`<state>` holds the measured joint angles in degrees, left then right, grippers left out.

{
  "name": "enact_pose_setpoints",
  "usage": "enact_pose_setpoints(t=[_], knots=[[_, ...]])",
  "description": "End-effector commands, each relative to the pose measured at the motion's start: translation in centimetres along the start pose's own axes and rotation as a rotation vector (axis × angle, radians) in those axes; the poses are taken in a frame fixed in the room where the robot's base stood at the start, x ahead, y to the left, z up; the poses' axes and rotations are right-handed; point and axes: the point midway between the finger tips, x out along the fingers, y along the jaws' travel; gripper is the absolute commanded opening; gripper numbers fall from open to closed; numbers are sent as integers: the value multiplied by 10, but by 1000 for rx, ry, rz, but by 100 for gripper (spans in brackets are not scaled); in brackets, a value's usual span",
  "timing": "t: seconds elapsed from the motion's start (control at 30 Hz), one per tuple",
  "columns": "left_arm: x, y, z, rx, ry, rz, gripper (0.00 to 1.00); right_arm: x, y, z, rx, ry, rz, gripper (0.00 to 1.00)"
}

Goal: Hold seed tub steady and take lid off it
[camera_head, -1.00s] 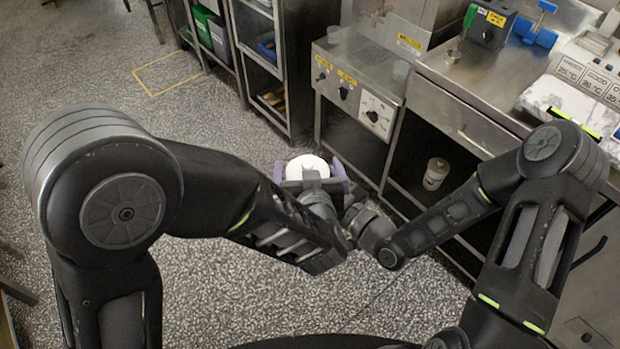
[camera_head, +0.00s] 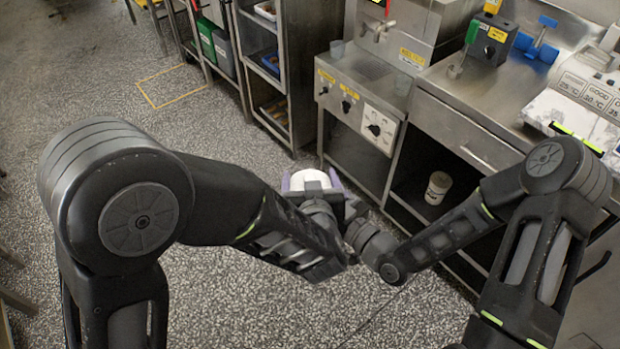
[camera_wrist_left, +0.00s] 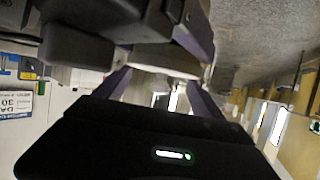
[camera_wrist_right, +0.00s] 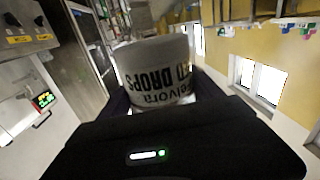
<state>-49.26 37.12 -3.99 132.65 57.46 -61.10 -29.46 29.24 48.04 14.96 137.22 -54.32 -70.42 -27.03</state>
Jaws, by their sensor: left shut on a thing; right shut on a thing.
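The seed tub (camera_wrist_right: 158,72) is white with dark lettering, upside down in the right wrist view. In the head view the round white top (camera_head: 310,180) of the held piece shows between purple fingers. My left gripper (camera_head: 312,186) is shut on it, and in the left wrist view a pale rounded piece (camera_wrist_left: 165,62) sits between the fingers. My right gripper (camera_wrist_right: 160,100) is shut on the lettered tub's near end. Both hands meet close together in front of me. The seam between lid and tub is hidden, so I cannot tell which part each hand grips.
A steel counter (camera_head: 455,115) and a machine with a black knob (camera_head: 374,130) stand at right. Shelving (camera_head: 268,65) stands behind. The speckled floor is open at left.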

Motion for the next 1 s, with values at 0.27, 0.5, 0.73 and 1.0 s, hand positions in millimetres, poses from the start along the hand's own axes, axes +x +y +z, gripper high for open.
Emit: enact_pose_setpoints(t=[0.27,0.5,0.73,1.0], knots=[[0,0,1,0,-2,0,34,1,0,-2,-1,5,0,2],[-1,0,0,-1,-3,0,28,1,0,-2,-1,6,1,2],[-2,0,-2,1,-5,0,0,1,0,-2,-1,6,1,3],[-2,0,-2,0,-5,0,0,1,0,-2,-2,6,0,2]])
